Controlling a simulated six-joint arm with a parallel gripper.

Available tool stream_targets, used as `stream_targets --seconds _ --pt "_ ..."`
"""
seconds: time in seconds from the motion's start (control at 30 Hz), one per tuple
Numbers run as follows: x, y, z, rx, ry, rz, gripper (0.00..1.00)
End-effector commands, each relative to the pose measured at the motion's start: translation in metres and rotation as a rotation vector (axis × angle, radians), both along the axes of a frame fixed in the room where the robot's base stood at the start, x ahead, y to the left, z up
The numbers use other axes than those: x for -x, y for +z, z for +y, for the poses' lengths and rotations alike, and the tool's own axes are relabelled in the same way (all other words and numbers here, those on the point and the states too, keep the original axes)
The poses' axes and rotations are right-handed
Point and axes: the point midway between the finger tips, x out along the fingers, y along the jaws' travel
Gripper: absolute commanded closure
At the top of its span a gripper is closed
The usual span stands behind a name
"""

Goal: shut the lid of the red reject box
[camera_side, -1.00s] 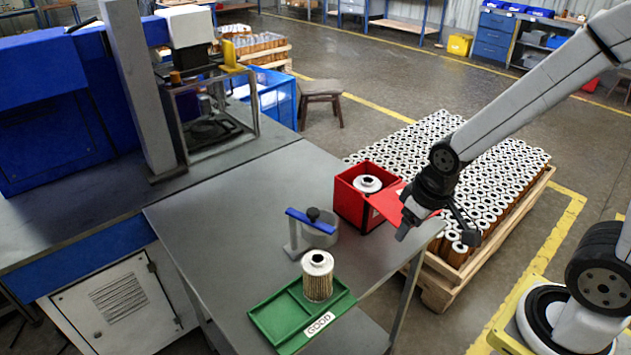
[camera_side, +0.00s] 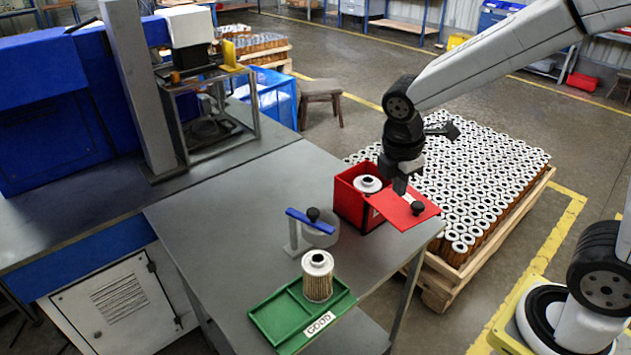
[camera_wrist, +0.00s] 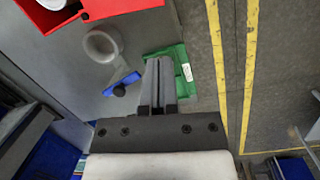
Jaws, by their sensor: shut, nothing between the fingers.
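The red reject box (camera_side: 350,206) stands on the grey table near its back right edge. Its lid (camera_side: 398,208) is open, swung out to the right, with a black knob (camera_side: 418,208) on it. A white-topped filter cartridge (camera_side: 367,184) sits in the box. My gripper (camera_side: 401,188) is shut and empty, fingers down, in front of the lid's back left part in the side view; I cannot tell whether it touches. In the wrist view, my gripper's fingers (camera_wrist: 160,80) are together, and the red box or lid (camera_wrist: 110,6) is cut off at the top.
A green tray (camera_side: 265,316) with a filter cartridge (camera_side: 318,277) stands at the table's front. A grey ring fixture (camera_side: 318,234) with a blue bar (camera_side: 310,220) stands left of the box. A pallet of filters (camera_side: 500,190) is behind the table to the right.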

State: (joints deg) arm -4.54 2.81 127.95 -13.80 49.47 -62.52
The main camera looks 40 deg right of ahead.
Motion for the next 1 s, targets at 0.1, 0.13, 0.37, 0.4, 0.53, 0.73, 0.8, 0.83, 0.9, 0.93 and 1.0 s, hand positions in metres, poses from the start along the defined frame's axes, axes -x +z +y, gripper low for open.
stream_targets --seconds 0.1,0.13,0.37,0.4,0.53,0.73,0.8,0.83,0.9,0.93,1.0 --pt "-0.005 0.009 -0.002 0.030 0.120 0.039 1.00" --pt "-0.005 0.010 -0.002 0.035 0.143 0.048 1.00" --pt "-0.007 0.015 -0.003 0.054 0.219 0.077 1.00" --pt "-0.007 0.015 -0.003 0.054 0.220 0.077 1.00" --pt "-0.007 0.014 -0.004 0.053 0.218 0.076 1.00" --pt "-0.006 0.005 -0.006 0.053 0.215 0.078 1.00" --pt "-0.006 -0.002 -0.007 0.053 0.215 0.078 1.00" --pt "-0.006 -0.005 -0.008 0.053 0.215 0.079 1.00" --pt "-0.006 -0.013 -0.010 0.053 0.215 0.078 1.00" --pt "-0.006 -0.017 -0.011 0.054 0.215 0.079 1.00" --pt "-0.006 -0.026 -0.013 0.053 0.215 0.080 1.00"
